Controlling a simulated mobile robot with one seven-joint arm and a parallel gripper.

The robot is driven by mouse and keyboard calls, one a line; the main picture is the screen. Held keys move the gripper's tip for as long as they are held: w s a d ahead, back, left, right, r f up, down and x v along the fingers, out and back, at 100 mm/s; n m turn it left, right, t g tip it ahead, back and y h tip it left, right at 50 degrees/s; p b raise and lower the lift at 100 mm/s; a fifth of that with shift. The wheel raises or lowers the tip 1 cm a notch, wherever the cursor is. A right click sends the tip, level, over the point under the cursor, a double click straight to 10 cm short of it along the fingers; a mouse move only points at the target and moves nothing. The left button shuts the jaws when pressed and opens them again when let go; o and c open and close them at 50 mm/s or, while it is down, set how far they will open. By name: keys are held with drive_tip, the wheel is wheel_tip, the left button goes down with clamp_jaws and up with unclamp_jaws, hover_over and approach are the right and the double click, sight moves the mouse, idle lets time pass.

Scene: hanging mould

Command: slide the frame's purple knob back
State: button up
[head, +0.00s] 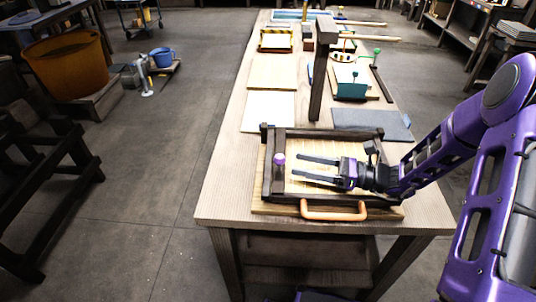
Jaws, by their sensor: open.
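The dark wooden frame (270,193) lies on a board near the front end of the long table, with a pale woven-looking sheet (313,183) inside it. The purple knob (279,158) stands on the frame's left crossbar. My gripper (297,168) reaches in from the right, over the frame. Its two dark fingers point left and are open, with a gap between them. The fingertips are close to the right of the knob. I cannot tell whether either fingertip touches it.
An orange-brown handle (333,213) sticks out at the board's front edge. A dark post (319,75) stands on the table behind the frame. A grey slab (372,125) and pale boards (268,111) lie further back. The table's front left corner is bare.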

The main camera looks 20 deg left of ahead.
drive_tip(key=a, duration=1)
drive_tip(key=shift+s, duration=0.15)
clamp_jaws()
drive_tip(key=shift+d, duration=0.1)
idle(0.9)
